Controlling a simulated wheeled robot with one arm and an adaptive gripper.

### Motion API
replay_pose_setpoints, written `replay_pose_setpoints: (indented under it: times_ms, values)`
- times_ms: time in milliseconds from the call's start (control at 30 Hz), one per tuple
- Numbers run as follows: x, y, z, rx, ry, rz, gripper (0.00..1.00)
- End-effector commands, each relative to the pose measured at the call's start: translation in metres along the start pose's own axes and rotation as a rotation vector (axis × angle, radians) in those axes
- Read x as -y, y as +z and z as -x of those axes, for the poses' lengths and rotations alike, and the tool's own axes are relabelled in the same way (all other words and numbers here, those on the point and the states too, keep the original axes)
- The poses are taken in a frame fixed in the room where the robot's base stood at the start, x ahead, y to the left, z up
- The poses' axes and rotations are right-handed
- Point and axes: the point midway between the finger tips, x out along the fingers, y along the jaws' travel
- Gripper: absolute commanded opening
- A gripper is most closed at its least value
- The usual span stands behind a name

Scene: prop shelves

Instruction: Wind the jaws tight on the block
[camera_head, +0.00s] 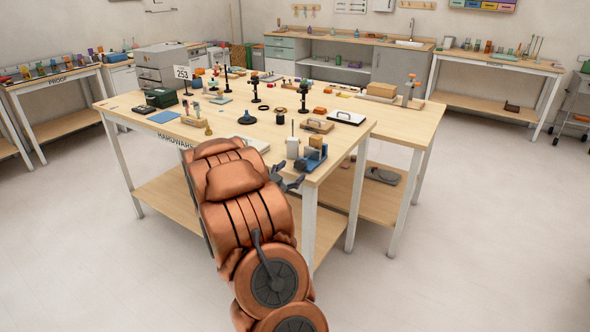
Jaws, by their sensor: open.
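A small blue vise (311,160) stands at the near right corner of the wooden table marked HARDWARE (222,125). A tan block (316,142) shows at the top of the vise, among its jaws; I cannot tell how closely the jaws meet it. The vise's handle is too small to make out. My gripper (291,180) is open and empty at the table's near edge, just left of and below the vise in the picture. My copper-coloured arm hides part of the table's near side.
A pale upright piece (293,148) stands just left of the vise. A wooden board with a handle (317,126) and a dark-framed tray (346,117) lie behind it. Several stands and small parts crowd the table further back. The floor to the right is clear.

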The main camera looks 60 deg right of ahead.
Motion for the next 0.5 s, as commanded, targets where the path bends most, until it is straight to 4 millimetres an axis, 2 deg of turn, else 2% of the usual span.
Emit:
replay_pose_setpoints:
  times_ms: [300, 500]
  values:
    - [0.001, 0.002, 0.048, 0.004, -0.003, 0.000, 0.67]
    - [0.002, 0.000, 0.070, 0.000, -0.003, -0.002, 0.67]
